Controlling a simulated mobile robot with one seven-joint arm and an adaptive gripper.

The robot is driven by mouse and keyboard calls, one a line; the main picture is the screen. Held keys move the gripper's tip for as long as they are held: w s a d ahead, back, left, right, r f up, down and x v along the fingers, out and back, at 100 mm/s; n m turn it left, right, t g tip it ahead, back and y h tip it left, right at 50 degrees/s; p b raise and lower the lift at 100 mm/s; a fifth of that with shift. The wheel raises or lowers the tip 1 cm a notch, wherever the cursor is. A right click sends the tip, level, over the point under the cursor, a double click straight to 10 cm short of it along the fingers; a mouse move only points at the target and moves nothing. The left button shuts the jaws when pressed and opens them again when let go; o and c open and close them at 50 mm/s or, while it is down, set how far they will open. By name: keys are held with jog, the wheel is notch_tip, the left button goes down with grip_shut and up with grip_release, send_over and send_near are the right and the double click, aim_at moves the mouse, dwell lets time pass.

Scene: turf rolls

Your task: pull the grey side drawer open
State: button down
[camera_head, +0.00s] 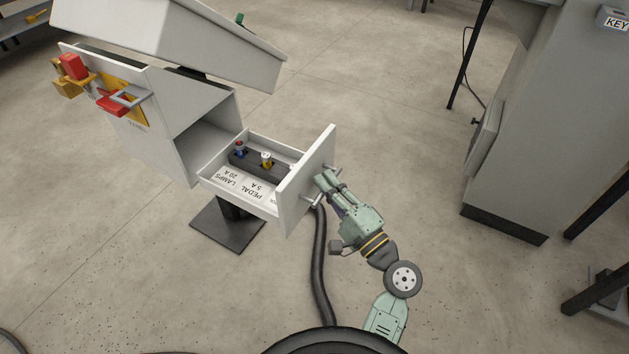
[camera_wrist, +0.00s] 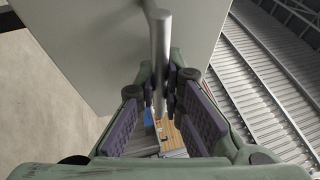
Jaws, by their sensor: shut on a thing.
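The grey side drawer (camera_head: 306,180) stands pulled out from the side of the grey cabinet (camera_head: 160,138). Inside it lie a dark holder with small coloured parts (camera_head: 266,160) and labels reading "LAMPS" and "PEDAL". My gripper (camera_head: 322,183) is at the drawer's front, shut on its bar handle. In the wrist view the metal bar handle (camera_wrist: 161,50) runs down between the fingers of my gripper (camera_wrist: 163,105), with the drawer's front panel (camera_wrist: 95,45) behind it. The lower end of the handle is partly hidden by the fingers.
A black hose (camera_head: 318,265) runs down beside the drawer. A grey machine (camera_head: 535,120) stands at the right. The floor between is clear.

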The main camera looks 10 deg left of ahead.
jog(key=shift+d, duration=0.15)
jog(key=c, duration=2)
grip_release()
jog(key=shift+o, duration=0.2)
